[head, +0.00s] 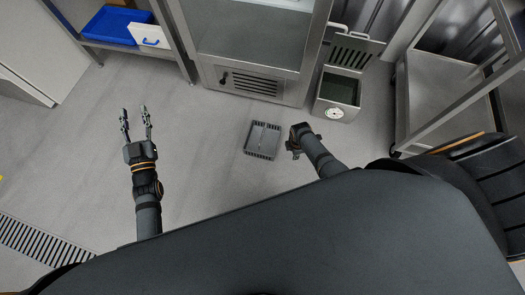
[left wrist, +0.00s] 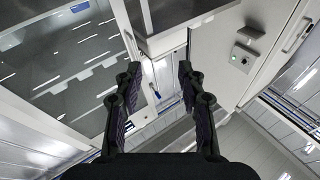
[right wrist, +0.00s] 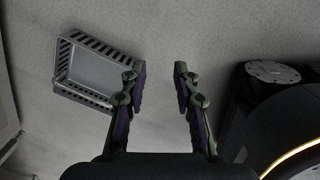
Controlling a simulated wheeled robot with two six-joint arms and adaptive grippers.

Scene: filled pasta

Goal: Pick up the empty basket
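A small grey slotted basket (head: 263,140) sits on the floor in front of the steel cabinet in the head view. In the right wrist view the basket (right wrist: 93,70) is at the upper left, beside the left finger. My right gripper (head: 292,144) is just right of the basket in the head view; in the right wrist view its fingers (right wrist: 158,75) are apart with nothing between them. My left gripper (head: 135,115) is open and empty, well left of the basket, with its fingers also apart in the left wrist view (left wrist: 158,75).
A steel cabinet (head: 256,84) stands behind the basket. A fryer-like steel unit (head: 338,92) with a dial is at the back right, and a steel rack (head: 440,85) is further right. A shelf at upper left holds a blue tray (head: 112,26).

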